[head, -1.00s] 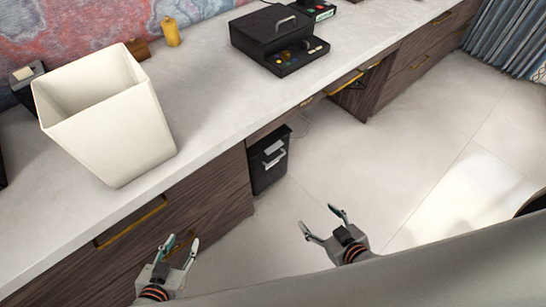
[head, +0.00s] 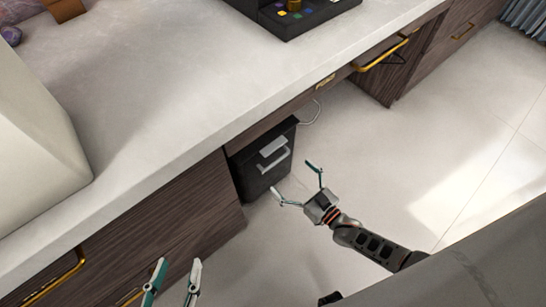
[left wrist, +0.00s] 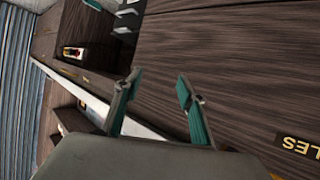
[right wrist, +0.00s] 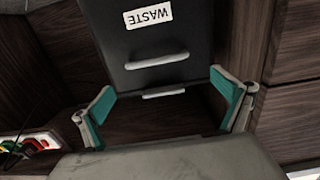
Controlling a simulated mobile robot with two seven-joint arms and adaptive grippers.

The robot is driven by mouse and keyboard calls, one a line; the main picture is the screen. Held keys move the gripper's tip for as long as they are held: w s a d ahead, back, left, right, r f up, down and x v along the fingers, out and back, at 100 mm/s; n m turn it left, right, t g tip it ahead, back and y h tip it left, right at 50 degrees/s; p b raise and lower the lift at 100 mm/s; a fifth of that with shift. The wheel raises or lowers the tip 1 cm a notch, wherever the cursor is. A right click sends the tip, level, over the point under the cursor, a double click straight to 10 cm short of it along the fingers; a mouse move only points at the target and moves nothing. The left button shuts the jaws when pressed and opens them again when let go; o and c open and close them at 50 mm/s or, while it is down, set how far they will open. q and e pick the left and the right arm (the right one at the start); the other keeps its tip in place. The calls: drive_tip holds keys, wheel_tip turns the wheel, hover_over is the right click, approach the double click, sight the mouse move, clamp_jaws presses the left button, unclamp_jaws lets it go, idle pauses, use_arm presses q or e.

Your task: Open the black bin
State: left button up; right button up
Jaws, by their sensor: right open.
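The black bin (head: 258,165) stands on the floor in the gap under the desk, with a light handle and a pale label on its front. In the right wrist view the bin (right wrist: 190,42) fills the upper middle. Its label reads WASTE (right wrist: 147,16), with one handle bar (right wrist: 157,61) below it and another bar lower down. My right gripper (head: 294,178) is open and empty, in front of the bin and apart from it. My left gripper (head: 178,264) is open and empty before the wooden drawers at the lower left; in its wrist view the fingers (left wrist: 159,88) face wood.
The pale desk top (head: 190,90) runs above the bin. Wooden drawers (head: 190,205) with brass handles flank the gap. A white bin (head: 35,140) stands on the desk at the left, and a black box (head: 300,15) at the back. The floor (head: 430,150) to the right is clear.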

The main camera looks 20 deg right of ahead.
sight(278, 162)
use_arm(q)
drive_tip(key=shift+s+d+f+n+h+b, duration=0.15)
drive_tip(key=shift+s+d+f+n+b, duration=0.05)
drive_tip(key=shift+d+n+b, duration=0.3)
drive_tip(key=shift+s+d+f+n+h+b, duration=0.15)
drive_tip(key=shift+s+d+f+n+b, duration=0.05)
drive_tip(key=shift+d+n+b, duration=0.25)
use_arm(e)
drive_tip(key=shift+d+f+x, duration=0.1)
drive_tip(key=shift+f+x, duration=0.1)
drive_tip(key=shift+x, duration=1.15)
drive_tip(key=shift+d+f+x, duration=0.1)
drive_tip(key=shift+f+x, duration=0.15)
drive_tip(key=shift+x, duration=1.1)
drive_tip(key=shift+f+x, duration=0.2)
drive_tip(key=shift+x, duration=1.1)
drive_tip(key=shift+w, duration=0.1)
